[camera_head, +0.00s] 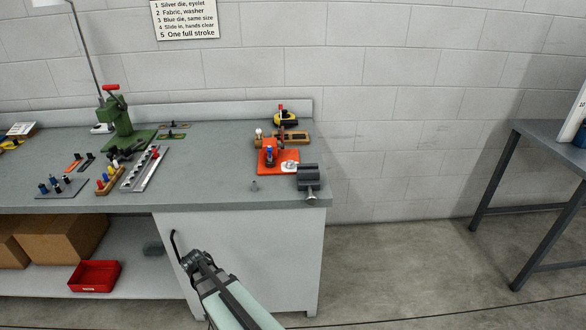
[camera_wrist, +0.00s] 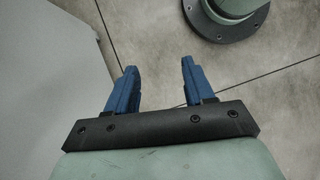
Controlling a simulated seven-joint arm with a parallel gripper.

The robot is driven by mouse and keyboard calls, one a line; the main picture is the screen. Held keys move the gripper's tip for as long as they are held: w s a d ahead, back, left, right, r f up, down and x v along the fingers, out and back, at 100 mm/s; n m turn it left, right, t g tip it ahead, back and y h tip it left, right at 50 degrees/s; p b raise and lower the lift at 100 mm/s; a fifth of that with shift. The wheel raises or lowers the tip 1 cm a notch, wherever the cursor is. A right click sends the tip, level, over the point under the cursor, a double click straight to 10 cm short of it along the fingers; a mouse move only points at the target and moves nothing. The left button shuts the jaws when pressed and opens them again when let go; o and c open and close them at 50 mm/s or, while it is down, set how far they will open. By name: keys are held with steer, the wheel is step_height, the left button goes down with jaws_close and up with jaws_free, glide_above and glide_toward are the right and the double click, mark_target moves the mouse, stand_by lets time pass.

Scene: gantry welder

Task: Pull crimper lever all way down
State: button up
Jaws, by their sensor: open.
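The crimper (camera_head: 122,118) is a green press on a green base plate at the left back of the workbench in the head view. Its lever has a red grip (camera_head: 111,87) at the top, and the lever stands raised. My gripper (camera_wrist: 159,72) has two blue fingers spread apart with nothing between them in the wrist view. In the head view my gripper (camera_head: 192,262) is low in front of the bench, below and to the right of the crimper and well apart from it. The crimper is not in the wrist view.
The workbench (camera_head: 215,165) holds a metal rail (camera_head: 139,170), peg racks, an orange fixture (camera_head: 268,166) and a dark vise (camera_head: 307,178). A lamp stem (camera_head: 85,50) rises behind the crimper. A red bin (camera_head: 94,276) sits on the lower shelf. The bench's middle is mostly clear.

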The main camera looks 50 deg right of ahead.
steer(key=w+d+r+n+h, duration=0.1)
steer(key=w+d+r, duration=0.3)
steer(key=r, duration=0.5)
steer(key=w+d+r+n, duration=0.1)
steer(key=w+d+r, duration=0.1)
steer(key=d+r, duration=0.45)
steer(key=w+d+r+n+h, duration=0.1)
steer(key=w+d+r, duration=0.25)
steer(key=r, duration=0.65)
steer(key=w+d+r+m+h, duration=0.3)
steer(key=w+d+r, duration=0.2)
steer(key=d+r, duration=0.9)
steer(key=w+d+r+m+h, duration=0.2)
steer(key=w+d+r+h, duration=0.2)
steer(key=d+r, duration=1.05)
steer(key=m+g+h, duration=0.1)
steer(key=m+h, duration=0.1)
steer(key=m, duration=0.2)
glide_toward(293, 122)
steer(key=x, duration=0.3)
steer(key=w+x, duration=0.1)
steer(key=x, duration=0.7)
steer(key=shift+w+d+f, duration=0.15)
steer(key=shift+w+f, duration=0.05)
steer(key=shift+f, duration=0.2)
steer(key=shift+c, duration=0.5)
jaws_close()
